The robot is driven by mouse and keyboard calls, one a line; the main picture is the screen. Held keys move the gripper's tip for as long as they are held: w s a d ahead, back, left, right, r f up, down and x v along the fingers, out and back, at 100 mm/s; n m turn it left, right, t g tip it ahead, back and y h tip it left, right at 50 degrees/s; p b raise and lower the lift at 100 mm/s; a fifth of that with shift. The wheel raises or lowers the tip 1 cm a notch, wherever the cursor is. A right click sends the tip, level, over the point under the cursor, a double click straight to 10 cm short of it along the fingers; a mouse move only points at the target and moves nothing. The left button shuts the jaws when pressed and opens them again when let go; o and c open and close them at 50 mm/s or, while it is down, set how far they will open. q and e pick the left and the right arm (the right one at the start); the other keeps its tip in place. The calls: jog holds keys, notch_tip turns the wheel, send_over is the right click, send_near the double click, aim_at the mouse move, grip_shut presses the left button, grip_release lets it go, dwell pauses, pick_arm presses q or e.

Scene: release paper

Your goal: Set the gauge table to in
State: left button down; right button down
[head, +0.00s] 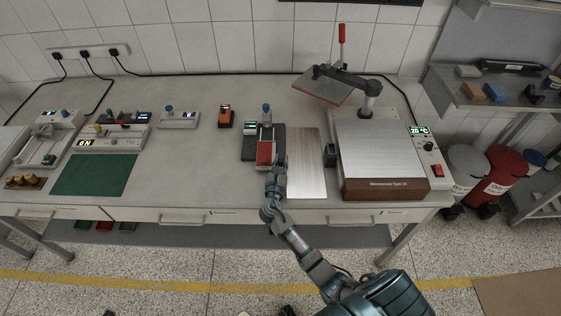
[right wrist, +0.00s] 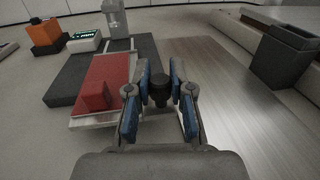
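The gauge appears to be the small device on a dark base (right wrist: 75,82) left of a metal plate. Its red-topped table (head: 265,152) shows a raised red block (right wrist: 96,95) in the right wrist view. A small lit display (head: 250,128) and a post with a blue knob (head: 267,108) stand behind it. My right gripper (head: 279,160) is at the table's right side. In the right wrist view its blue-padded fingers (right wrist: 159,76) stand apart on both sides of a black knob (right wrist: 158,90), with narrow gaps visible. My left gripper is out of view.
A brushed metal plate (head: 306,160) lies right of the gauge, and a dark open box (head: 330,155) stands beyond it. A large heated plate unit (head: 381,150) is farther right. An orange device (head: 225,116) and green mat (head: 95,174) are left.

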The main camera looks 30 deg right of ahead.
aim_at(281, 149)
jog(key=shift+w, duration=0.1)
